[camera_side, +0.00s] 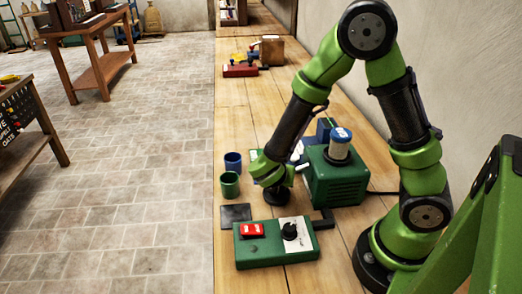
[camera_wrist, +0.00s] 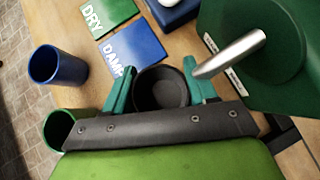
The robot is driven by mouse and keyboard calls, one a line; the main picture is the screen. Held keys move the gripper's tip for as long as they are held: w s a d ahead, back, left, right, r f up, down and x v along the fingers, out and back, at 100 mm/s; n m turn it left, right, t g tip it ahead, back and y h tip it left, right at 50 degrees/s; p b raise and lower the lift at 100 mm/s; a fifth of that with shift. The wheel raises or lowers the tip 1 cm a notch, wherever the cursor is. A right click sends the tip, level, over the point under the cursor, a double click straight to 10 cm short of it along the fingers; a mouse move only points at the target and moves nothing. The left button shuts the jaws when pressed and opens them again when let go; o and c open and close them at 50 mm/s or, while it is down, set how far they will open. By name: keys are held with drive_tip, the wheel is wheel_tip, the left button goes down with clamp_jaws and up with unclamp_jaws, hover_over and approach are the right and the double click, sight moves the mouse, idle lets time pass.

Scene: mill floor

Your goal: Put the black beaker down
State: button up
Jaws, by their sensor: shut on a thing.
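The black beaker (camera_side: 273,197) is upright under my gripper (camera_side: 272,182) in the side view, low over the bench; I cannot tell whether it touches the wood. In the wrist view my gripper (camera_wrist: 159,76) is shut on the black beaker (camera_wrist: 160,88), one teal finger on each side. The beaker's mouth faces the camera and its inside looks dark and empty. Just ahead of it lies a blue mat marked DAMP (camera_wrist: 137,50), with a green mat marked DRY (camera_wrist: 106,14) beyond.
A blue beaker (camera_wrist: 58,66) and a green beaker (camera_wrist: 62,126) stand to the left. A green machine (camera_side: 335,178) is close on the right, its metal spout (camera_wrist: 230,54) near my right finger. A control box (camera_side: 262,259) and dark plate (camera_side: 235,212) lie in front.

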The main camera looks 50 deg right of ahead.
drive_tip(key=shift+a+f, duration=0.1)
drive_tip(key=shift+f, duration=0.45)
drive_tip(key=o, duration=1.2)
drive_tip(key=shift+f, duration=0.1)
drive_tip(key=v, duration=1.2)
drive_tip(key=s+r+m+t+y, duration=0.1)
drive_tip(key=s+r+m+y, duration=0.1)
drive_tip(key=m, duration=0.7)
drive_tip(key=s+r+m+t+y, duration=0.1)
drive_tip(key=s+r+m+y, duration=0.1)
drive_tip(key=r+m+y, duration=0.2)
drive_tip(key=s+r+m+t+y, duration=0.1)
drive_tip(key=r+m+y, duration=0.3)
drive_tip(key=r+m, duration=0.4)
drive_tip(key=shift+s+d+m+t, duration=0.15)
drive_tip(key=shift+s+m, duration=0.1)
drive_tip(key=shift+m, duration=0.7)
drive_tip(key=shift+s+d+m+t, duration=0.15)
drive_tip(key=shift+s+m, duration=0.1)
drive_tip(key=shift+m, duration=0.65)
drive_tip(key=shift+s+d+m, duration=0.1)
drive_tip(key=shift+s+m, duration=0.15)
drive_tip(key=shift+m, duration=0.7)
